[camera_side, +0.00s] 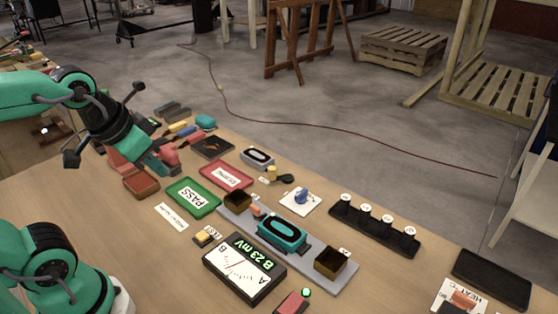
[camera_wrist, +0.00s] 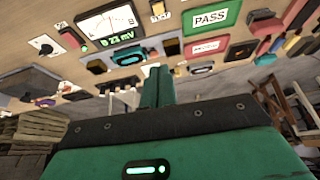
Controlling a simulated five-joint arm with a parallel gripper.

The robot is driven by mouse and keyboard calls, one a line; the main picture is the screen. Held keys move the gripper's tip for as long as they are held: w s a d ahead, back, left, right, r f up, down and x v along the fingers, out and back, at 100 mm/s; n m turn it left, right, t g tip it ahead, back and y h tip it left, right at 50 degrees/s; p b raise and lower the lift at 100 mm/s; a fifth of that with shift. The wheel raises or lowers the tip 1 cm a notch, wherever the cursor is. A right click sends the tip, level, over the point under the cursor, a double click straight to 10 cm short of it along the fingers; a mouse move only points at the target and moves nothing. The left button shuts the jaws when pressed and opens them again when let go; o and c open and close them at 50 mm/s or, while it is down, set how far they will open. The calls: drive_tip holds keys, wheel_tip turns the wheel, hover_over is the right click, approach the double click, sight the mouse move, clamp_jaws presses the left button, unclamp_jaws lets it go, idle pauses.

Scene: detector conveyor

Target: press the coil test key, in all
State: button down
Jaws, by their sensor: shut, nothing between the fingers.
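The coil test key is a yellow block (camera_side: 203,237) on a dark base beside a TEST label, left of the meter (camera_side: 243,268) in the side view. The key (camera_wrist: 158,8) also shows at the top edge of the wrist view. The meter reads B 23 mV, and it is at upper left in the wrist view (camera_wrist: 108,22). A teal coil (camera_side: 282,231) sits on the grey conveyor strip (camera_side: 312,279). My gripper (camera_side: 163,170) is shut and empty, above the table's back left, behind and apart from the key. Its closed fingers (camera_wrist: 157,85) show in the wrist view.
A green PASS tray (camera_side: 192,196) and a red tray (camera_side: 227,175) lie between my gripper and the conveyor. A small red box (camera_side: 141,186) is close to my gripper. A black rack with several white-topped knobs (camera_side: 373,231) stands right. The front left table is clear.

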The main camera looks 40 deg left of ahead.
wheel_tip(320, 180, down, 2)
drive_tip(key=w+m+g, duration=0.2)
drive_tip(key=w+g, duration=0.1)
drive_tip(key=g, duration=0.1)
drive_tip(key=m+g, duration=0.6)
drive_tip(key=g, duration=0.3)
hover_over(204, 233)
wheel_tip(204, 233, down, 10)
drive_tip(key=shift+f, duration=0.2)
drive_tip(key=shift+f, duration=0.15)
drive_tip(key=shift+f, duration=4.3)
